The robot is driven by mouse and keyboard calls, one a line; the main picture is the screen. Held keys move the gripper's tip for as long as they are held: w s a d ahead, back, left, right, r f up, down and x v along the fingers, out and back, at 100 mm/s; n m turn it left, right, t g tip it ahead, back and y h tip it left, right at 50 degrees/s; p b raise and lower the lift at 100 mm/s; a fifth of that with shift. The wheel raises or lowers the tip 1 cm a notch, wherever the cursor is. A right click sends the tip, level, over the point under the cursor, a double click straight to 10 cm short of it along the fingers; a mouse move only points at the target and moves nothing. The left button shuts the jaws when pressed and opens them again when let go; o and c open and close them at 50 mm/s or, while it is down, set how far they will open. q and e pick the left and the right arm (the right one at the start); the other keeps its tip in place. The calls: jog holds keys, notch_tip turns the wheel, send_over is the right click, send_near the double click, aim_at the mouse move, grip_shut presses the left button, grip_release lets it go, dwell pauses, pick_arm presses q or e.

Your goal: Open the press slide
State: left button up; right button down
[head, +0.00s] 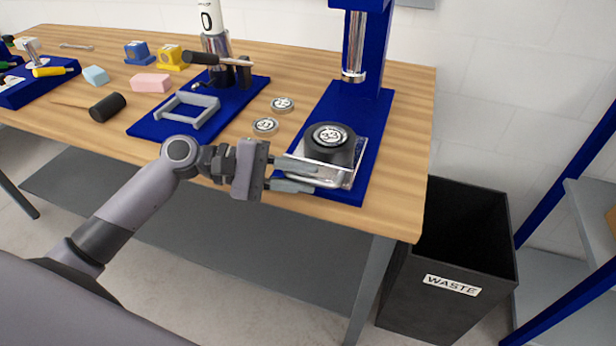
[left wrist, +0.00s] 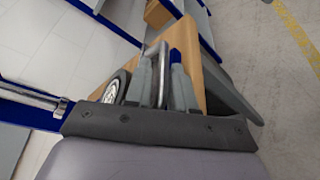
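The press slide is a silver plate (head: 353,168) with a bent metal handle (head: 327,178) at its front, on the blue base of the press (head: 352,112). A black round weight (head: 331,151) with a white label stands on the plate, under the press ram (head: 354,58). My left gripper (head: 313,179) is at the handle, one finger on each side of it. The handle also shows between the fingers in the left wrist view (left wrist: 162,78). The fingers stand apart with a gap visible beside the bar, so the gripper looks open. My right gripper is out of view.
Two small round discs (head: 265,125) lie left of the press base. A black waste bin (head: 448,290) stands right of the table.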

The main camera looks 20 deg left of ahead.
pick_arm(q)
jog(key=shift+b+v, duration=0.4)
jog(key=shift+v, duration=2.35)
